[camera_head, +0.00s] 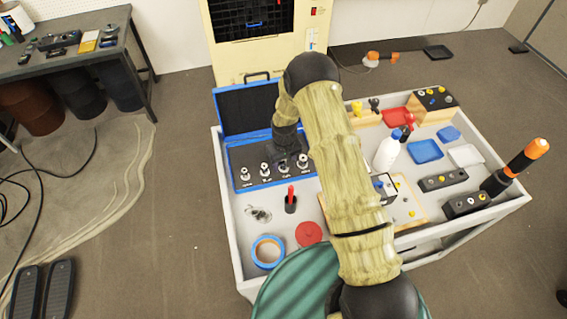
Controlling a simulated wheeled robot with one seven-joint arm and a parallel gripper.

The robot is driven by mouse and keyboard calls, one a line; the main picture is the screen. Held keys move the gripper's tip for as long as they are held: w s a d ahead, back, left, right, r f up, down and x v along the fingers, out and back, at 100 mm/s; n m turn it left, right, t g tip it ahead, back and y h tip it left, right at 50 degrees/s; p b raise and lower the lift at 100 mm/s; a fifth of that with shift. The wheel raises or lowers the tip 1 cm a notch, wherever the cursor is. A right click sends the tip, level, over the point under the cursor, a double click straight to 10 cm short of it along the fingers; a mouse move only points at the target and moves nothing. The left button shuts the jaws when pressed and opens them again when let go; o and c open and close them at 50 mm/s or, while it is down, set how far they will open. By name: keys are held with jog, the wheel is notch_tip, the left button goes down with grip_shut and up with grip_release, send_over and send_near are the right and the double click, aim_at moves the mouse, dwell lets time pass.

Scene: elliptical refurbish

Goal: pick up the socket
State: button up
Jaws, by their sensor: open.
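An open blue case (234,186) stands at the left side of the grey cart top, its lid tilted up at the back. Several small silver sockets stand in a row in its dark insert, among them a left one (246,173) and one beside it (265,170). I cannot tell which of them is the socket meant. My gripper (288,158) is dark and points down over the right part of the case, close above the sockets there. It is open. Its fingertips are small and blend with the insert, so I cannot tell whether they touch a socket.
My arm crosses the cart's middle and hides part of it. A white bottle (387,152), blue tray (425,151), red tray (397,117) and orange-handled tool (527,157) stand to the right.

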aim_at(284, 162)
jog(key=shift+c, duration=0.2)
grip_shut()
jog(key=shift+r, duration=0.15)
notch_tip(284, 162, up, 10)
jog(key=shift+f+b, duration=0.1)
jog(key=shift+b, duration=1.15)
